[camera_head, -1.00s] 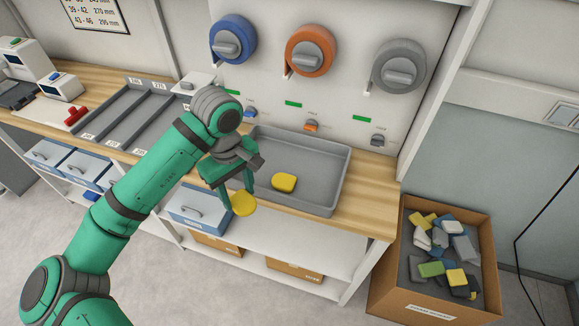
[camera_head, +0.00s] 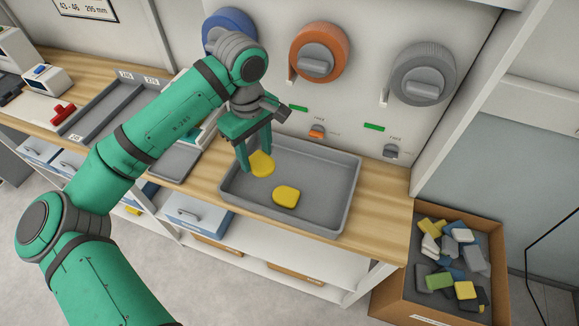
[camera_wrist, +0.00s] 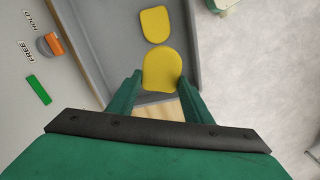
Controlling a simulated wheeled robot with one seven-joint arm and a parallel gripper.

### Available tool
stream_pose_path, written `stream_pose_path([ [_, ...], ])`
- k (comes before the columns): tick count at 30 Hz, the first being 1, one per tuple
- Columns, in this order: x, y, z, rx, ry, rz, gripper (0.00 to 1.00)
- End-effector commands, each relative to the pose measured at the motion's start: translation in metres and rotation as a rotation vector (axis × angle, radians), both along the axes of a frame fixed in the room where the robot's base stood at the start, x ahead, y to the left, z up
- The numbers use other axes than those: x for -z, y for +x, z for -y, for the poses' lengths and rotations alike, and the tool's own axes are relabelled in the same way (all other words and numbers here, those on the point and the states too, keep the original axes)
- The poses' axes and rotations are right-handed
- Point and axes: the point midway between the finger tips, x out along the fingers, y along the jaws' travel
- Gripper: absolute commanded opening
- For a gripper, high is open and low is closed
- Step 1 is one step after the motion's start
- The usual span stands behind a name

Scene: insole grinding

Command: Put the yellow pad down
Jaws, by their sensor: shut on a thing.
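My gripper (camera_head: 256,160) is shut on a yellow pad (camera_head: 262,164) and holds it over the left part of the grey tray (camera_head: 335,218). The held pad (camera_wrist: 162,68) also shows in the wrist view, between the two green fingers. A second yellow pad (camera_head: 286,196) lies on the tray's floor, a little to the right and nearer the front edge. It also appears in the wrist view (camera_wrist: 155,24), just beyond the held pad. I cannot tell the exact height of the held pad above the tray.
The tray stands on a wooden bench (camera_head: 385,215) below a wall with blue, orange (camera_head: 319,52) and grey (camera_head: 423,73) wheels. A cardboard box (camera_head: 400,285) of mixed pads stands on the floor at the right. The tray's right half is clear.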

Motion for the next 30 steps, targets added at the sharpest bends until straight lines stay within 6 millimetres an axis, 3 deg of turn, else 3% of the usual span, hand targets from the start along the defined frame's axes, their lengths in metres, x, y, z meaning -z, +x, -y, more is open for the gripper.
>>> stream_pose_path([
  [6, 0.022, 0.022, 0.041, 0.004, 0.002, -0.002, 0.25],
  [12, 0.054, 0.034, 0.063, 0.001, 0.001, -0.001, 0.25],
  [22, 0.078, 0.044, 0.079, -0.001, 0.001, -0.001, 0.25],
  [30, 0.108, 0.044, 0.078, -0.004, 0.000, 0.000, 0.25],
])
